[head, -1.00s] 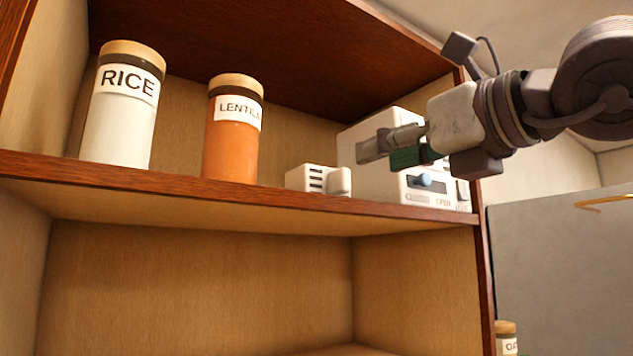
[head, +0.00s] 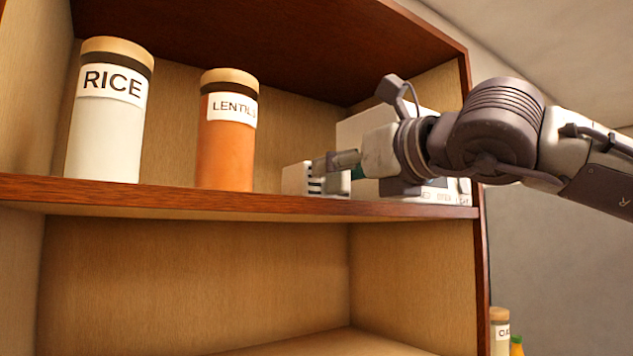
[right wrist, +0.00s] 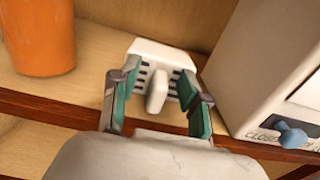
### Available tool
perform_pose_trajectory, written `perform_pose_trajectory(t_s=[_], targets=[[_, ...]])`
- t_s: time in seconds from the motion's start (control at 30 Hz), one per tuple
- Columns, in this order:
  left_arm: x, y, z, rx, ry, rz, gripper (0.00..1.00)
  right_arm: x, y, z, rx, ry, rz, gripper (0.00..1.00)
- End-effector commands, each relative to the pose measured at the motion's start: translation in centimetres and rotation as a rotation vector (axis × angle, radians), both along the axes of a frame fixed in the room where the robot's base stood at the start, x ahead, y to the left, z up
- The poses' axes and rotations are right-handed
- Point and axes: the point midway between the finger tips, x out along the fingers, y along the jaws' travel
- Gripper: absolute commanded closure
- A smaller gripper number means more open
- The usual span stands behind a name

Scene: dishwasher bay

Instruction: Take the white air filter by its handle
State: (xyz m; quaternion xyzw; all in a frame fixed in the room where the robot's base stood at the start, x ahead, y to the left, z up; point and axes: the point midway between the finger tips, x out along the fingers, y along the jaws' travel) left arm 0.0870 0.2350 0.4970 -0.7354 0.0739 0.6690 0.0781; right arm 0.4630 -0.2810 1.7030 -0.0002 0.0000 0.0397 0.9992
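The white air filter (head: 296,178) is a small slotted block on the upper shelf, between the lentils jar and a white machine. It also shows in the right wrist view (right wrist: 153,50), with its rounded handle (right wrist: 157,90) facing me. My right gripper (head: 335,172) is at the filter's front. In the right wrist view its two green-padded fingers (right wrist: 157,92) are spread, one on each side of the handle, with a visible gap on both sides. In the head view the gripper hides part of the filter and its handle. My left gripper is not in view.
A rice jar (head: 105,135) and a lentils jar (head: 226,145) stand left of the filter. The white machine (right wrist: 265,65) with a blue knob (right wrist: 290,135) stands close on its right. The shelf's front edge (head: 200,202) runs below the gripper.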

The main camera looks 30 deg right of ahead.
Motion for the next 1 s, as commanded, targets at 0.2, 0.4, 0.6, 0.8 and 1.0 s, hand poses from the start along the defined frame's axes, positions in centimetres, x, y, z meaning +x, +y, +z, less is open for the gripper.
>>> perform_pose_trajectory(t_s=[0.2, 0.4, 0.6, 0.8, 1.0], targets=[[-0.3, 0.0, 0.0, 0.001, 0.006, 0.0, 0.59, 0.0, 0.0, 0.0, 0.0, 0.0, 0.0, 0.89], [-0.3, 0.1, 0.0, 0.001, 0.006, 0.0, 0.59, 0.0, 0.0, 0.0, 0.0, 0.0, 0.0, 1.0], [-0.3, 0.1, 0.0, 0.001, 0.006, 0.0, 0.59, 0.0, 0.0, 0.1, 0.0, 0.0, 0.0, 1.0], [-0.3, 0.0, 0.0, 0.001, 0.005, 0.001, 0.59, 0.0, -0.1, 1.2, 0.001, -0.001, -0.003, 1.0], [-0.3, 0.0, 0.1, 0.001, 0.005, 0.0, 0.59, 0.0, 0.0, 4.9, 0.002, -0.004, -0.003, 1.0]])
